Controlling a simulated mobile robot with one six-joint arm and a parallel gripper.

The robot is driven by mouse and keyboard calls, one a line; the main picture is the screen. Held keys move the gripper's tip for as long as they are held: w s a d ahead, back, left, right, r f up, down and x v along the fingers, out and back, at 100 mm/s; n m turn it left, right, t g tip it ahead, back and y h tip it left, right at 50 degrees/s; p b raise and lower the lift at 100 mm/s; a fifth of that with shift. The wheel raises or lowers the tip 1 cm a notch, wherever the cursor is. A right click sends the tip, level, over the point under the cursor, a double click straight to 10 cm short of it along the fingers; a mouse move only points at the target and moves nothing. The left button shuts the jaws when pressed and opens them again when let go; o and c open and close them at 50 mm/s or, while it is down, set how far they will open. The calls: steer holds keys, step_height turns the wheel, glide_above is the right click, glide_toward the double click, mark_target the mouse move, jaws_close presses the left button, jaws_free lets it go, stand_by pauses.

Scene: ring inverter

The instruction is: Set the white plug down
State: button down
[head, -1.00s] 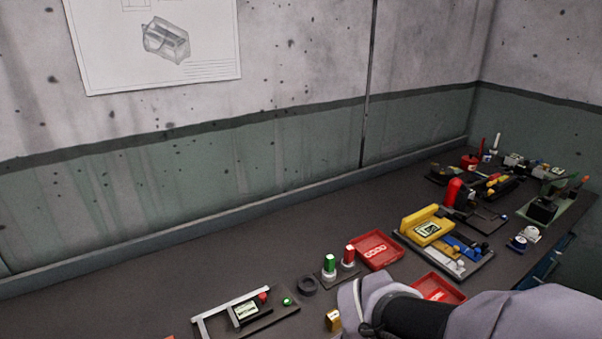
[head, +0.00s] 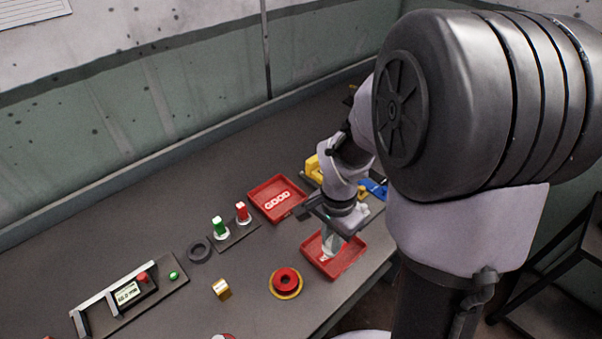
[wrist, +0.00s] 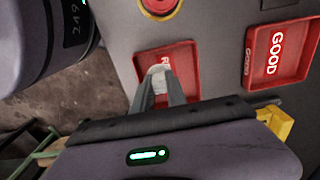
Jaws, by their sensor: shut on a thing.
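My gripper (head: 329,251) points down over the lower red tray (head: 350,262), near the table's front edge. In the wrist view its two grey fingers (wrist: 160,86) are shut on a small whitish thing, which I take for the white plug (wrist: 158,76). The plug is over the red tray (wrist: 188,66), whose white lettering is mostly hidden by the fingers. I cannot tell whether the plug touches the tray floor.
A red GOOD tray (head: 270,211) lies behind. A red button on a yellow base (head: 286,282), a green and a red cylinder (head: 241,213), a dark ring (head: 199,250) and a brass block (head: 221,289) stand left. A yellow fixture (head: 312,166) is behind my arm.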

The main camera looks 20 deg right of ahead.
steer(key=shift+w+d+f, duration=0.15)
steer(key=shift+w+d, duration=0.4)
steer(key=shift+w+d+f, duration=0.15)
steer(key=shift+w+d, duration=0.35)
step_height(320, 180, down, 4)
steer(key=shift+r+b, duration=0.2)
steer(key=shift+b, duration=1.05)
steer(key=shift+r, duration=0.2)
steer(key=shift+f, duration=0.1)
steer(key=c, duration=1.3)
jaws_free()
steer(key=shift+c, duration=0.2)
